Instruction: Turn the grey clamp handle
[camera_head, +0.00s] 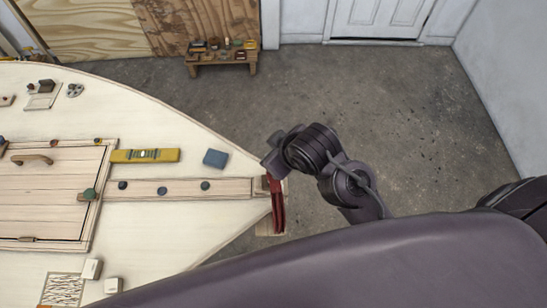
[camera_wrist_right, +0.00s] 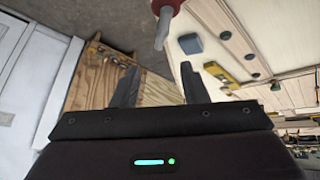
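A red clamp (camera_head: 278,208) sits at the pointed tip of the pale plywood hull (camera_head: 225,205). In the right wrist view, the clamp's red end (camera_wrist_right: 167,5) shows at the top edge with its grey handle (camera_wrist_right: 162,30) pointing down. My right gripper (camera_wrist_right: 160,80) is open, its two dark fingers spread apart with nothing between them. The handle lies beyond the gap between the fingertips, apart from both. In the head view, my right gripper (camera_head: 273,160) is beside the hull tip, just above the clamp, and the handle cannot be made out. My left gripper is not in view.
On the hull lie a yellow level (camera_head: 145,156), a blue block (camera_head: 215,158) and several dark knobs along a plank. A wooden bench (camera_head: 222,62) with small items stands by the back wall. The concrete floor (camera_head: 430,110) to the right is clear.

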